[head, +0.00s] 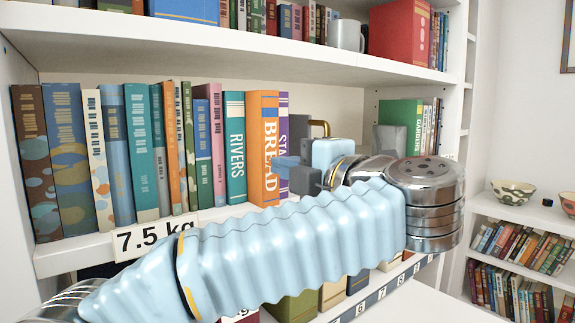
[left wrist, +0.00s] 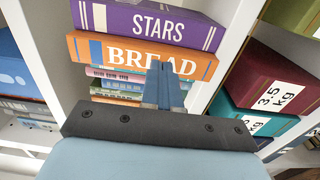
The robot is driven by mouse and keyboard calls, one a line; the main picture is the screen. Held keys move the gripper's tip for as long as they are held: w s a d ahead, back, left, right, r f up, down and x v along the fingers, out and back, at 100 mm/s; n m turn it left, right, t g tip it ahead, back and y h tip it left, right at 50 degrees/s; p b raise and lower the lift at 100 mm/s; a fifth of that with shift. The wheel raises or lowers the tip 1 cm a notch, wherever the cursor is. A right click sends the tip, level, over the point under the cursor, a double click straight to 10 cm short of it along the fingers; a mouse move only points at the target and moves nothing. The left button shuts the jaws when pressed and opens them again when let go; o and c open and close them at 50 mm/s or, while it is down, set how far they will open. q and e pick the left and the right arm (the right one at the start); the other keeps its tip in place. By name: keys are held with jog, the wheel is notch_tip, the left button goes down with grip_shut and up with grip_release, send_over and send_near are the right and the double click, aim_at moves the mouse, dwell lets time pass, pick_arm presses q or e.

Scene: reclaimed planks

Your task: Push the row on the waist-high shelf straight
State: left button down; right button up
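The row of upright books stands on the waist-high shelf (head: 75,252), from a brown patterned book (head: 37,160) to the purple STARS book (head: 283,112). The orange BREAD book (head: 263,150) stands beside the teal RIVERS book (head: 235,150). In the left wrist view, BREAD (left wrist: 115,48) and STARS (left wrist: 150,22) look farther forward than the spines below them. My left gripper (head: 284,166) is before the row's right end, fingers together and empty. Its fingertips (left wrist: 164,68) overlap BREAD's spine in the wrist view; I cannot tell whether they touch. My right gripper is out of view.
My left arm crosses in front of the shelf and hides its edge and part of the lower row. Above are a white mug (head: 346,35) and a red box (head: 398,32). A green book (head: 400,111) stands farther right.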

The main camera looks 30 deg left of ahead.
aim_at(267, 161)
pick_arm(q)
jog(key=shift+b+x, duration=0.35)
jog(key=shift+x, duration=2.45)
jog(key=shift+d, duration=0.1)
jog(key=shift+v, duration=1.95)
